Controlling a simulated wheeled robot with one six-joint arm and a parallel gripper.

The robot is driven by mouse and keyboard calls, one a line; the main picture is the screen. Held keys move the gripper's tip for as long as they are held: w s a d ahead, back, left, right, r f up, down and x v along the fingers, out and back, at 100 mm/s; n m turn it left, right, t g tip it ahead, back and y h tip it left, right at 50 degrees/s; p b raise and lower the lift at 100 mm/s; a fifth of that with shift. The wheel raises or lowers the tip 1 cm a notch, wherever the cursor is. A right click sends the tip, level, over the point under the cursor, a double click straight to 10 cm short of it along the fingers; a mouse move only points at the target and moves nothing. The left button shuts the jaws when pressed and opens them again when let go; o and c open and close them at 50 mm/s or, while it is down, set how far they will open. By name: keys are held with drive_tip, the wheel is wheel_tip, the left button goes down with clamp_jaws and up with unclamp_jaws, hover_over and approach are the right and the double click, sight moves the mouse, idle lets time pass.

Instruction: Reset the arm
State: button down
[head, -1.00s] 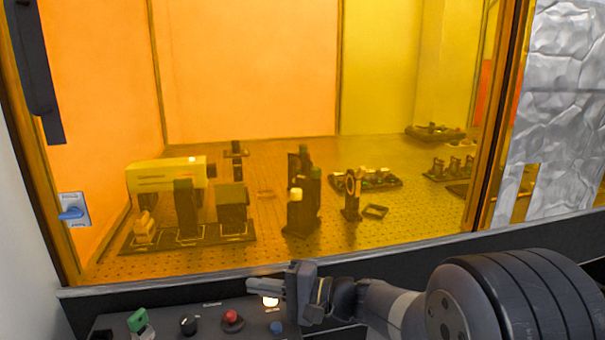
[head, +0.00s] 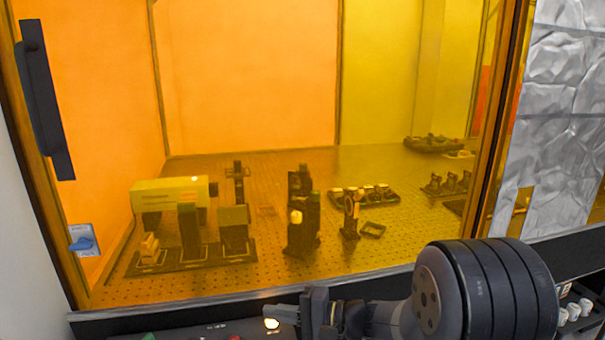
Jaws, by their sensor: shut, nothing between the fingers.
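My gripper (head: 284,313) is at the bottom of the head view, pointing left, its fingers together with nothing between them. It is in front of the amber window, by the control panel (head: 190,332). A lit button (head: 271,323) on the panel shows right by the fingertips; I cannot tell whether they touch it. My forearm runs off to the right. Most of the panel is below the picture's edge; only tops of a green part and a red button (head: 234,337) show.
The amber window (head: 250,90) closes off a perforated optical table (head: 300,262) with a yellow laser box (head: 170,194) and several mounts. Crinkled foil (head: 565,110) covers the right side. White knobs (head: 574,309) sit at lower right.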

drive_tip(key=shift+v, duration=0.8)
